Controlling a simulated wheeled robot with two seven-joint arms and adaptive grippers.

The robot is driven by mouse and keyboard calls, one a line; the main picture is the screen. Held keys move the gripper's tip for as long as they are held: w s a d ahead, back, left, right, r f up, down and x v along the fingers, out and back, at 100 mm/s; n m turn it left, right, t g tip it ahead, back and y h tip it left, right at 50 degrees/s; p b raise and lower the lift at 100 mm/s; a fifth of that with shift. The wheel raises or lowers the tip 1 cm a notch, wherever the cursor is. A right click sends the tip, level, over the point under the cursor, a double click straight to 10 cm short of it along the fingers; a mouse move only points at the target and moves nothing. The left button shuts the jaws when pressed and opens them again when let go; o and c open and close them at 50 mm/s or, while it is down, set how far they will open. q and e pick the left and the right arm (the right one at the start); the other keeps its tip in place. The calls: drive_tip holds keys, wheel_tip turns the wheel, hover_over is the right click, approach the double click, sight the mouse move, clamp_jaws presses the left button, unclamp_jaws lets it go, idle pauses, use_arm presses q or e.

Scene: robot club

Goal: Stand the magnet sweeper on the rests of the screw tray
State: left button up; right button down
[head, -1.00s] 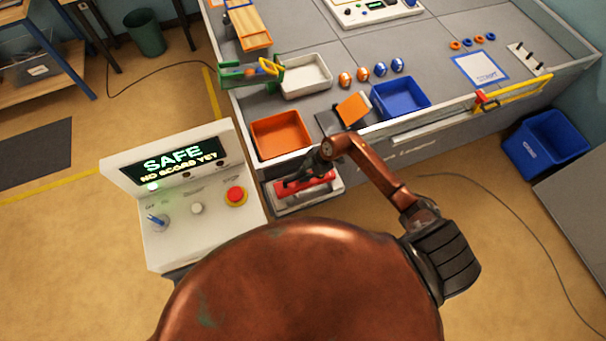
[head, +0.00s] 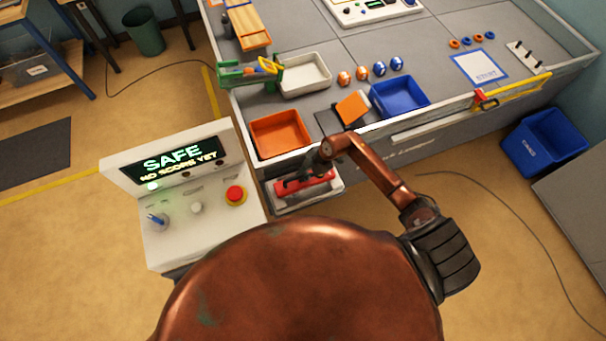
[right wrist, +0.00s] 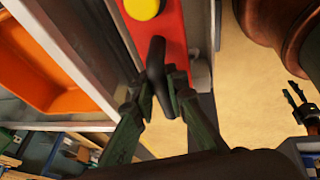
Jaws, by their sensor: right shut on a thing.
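The magnet sweeper is a red bar (head: 318,185) with a dark upright handle. It is over or in the pale screw tray (head: 335,193) at the table's near left side; I cannot tell whether it touches the rests. My right gripper (head: 308,177) is above it. In the right wrist view, the right gripper (right wrist: 160,95) is shut on the sweeper's black handle, and the red body (right wrist: 160,28) with a yellow knob shows beyond. The rests are hidden. My left gripper (right wrist: 293,92) appears small at the right edge of the wrist view, fingers apart and empty.
An orange bin (head: 280,133) stands on the table just behind the screw tray. A blue bin (head: 400,97) and a tilted orange plate (head: 352,106) are farther right. A white console (head: 165,235) with a red button stands close at left.

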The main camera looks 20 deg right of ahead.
drive_tip(key=shift+f, duration=0.3)
drive_tip(key=c, duration=1.9)
unclamp_jaws()
drive_tip(key=shift+o, duration=0.4)
drive_tip(key=shift+f, duration=0.1)
drive_tip(key=v, duration=1.2)
